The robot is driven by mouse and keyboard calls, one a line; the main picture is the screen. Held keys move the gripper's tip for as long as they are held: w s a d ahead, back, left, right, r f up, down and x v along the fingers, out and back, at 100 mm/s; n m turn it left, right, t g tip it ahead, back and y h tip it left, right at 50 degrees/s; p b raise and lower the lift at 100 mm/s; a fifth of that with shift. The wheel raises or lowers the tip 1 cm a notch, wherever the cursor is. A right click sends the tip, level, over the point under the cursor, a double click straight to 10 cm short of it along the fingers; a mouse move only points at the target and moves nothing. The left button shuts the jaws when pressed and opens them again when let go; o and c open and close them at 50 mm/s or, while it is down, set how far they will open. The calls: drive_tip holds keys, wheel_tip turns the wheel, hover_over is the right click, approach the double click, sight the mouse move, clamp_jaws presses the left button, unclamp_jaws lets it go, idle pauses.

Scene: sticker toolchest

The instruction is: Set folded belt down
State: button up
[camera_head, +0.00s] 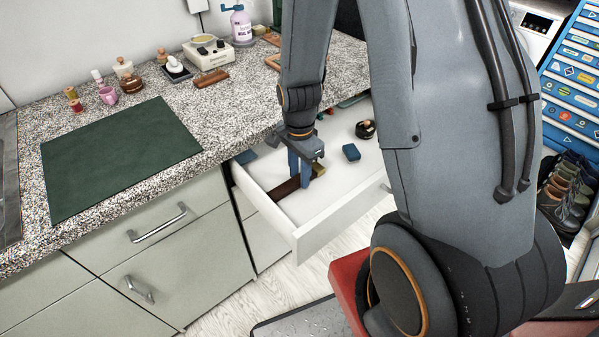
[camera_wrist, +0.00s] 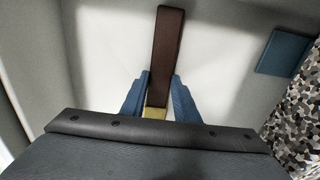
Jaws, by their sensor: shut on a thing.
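The folded belt (camera_head: 286,188) is a dark brown strip with a brass-coloured end. It also shows in the wrist view (camera_wrist: 167,50), pointing away from me between the fingers. My gripper (camera_head: 305,187) reaches down into the open white drawer (camera_head: 318,237) and is shut on the belt near its brass end. The wrist view shows the blue fingers (camera_wrist: 158,95) on both sides of it. The belt is low inside the drawer near its left wall. I cannot tell whether it touches the drawer floor.
A blue block (camera_head: 351,152) and a dark round item (camera_head: 365,129) lie in the drawer. A teal item (camera_head: 245,157) is at its back left; a teal block (camera_wrist: 283,52) shows in the wrist view. The speckled counter (camera_head: 225,110) with a green mat (camera_head: 120,155) borders the drawer.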

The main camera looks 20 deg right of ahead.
sight(299, 178)
drive_tip(key=shift+f, duration=0.15)
drive_tip(key=o, duration=1.1)
wheel_tip(299, 178, up, 12)
drive_tip(key=b, duration=0.1)
drive_tip(key=shift+s+a+r+n, duration=0.2)
drive_tip(key=shift+s+r+n, duration=0.25)
drive_tip(key=shift+s+n, duration=1.6)
drive_tip(key=shift+s+a+r+n, duration=0.3)
drive_tip(key=shift+s+n, duration=0.9)
drive_tip(key=shift+n, duration=1.55)
drive_tip(key=shift+s+a+r+n, duration=0.1)
drive_tip(key=shift+s+r+n, duration=0.45)
drive_tip(key=shift+s+n, duration=1.5)
drive_tip(key=shift+w+n, duration=0.35)
drive_tip(key=shift+w, duration=0.05)
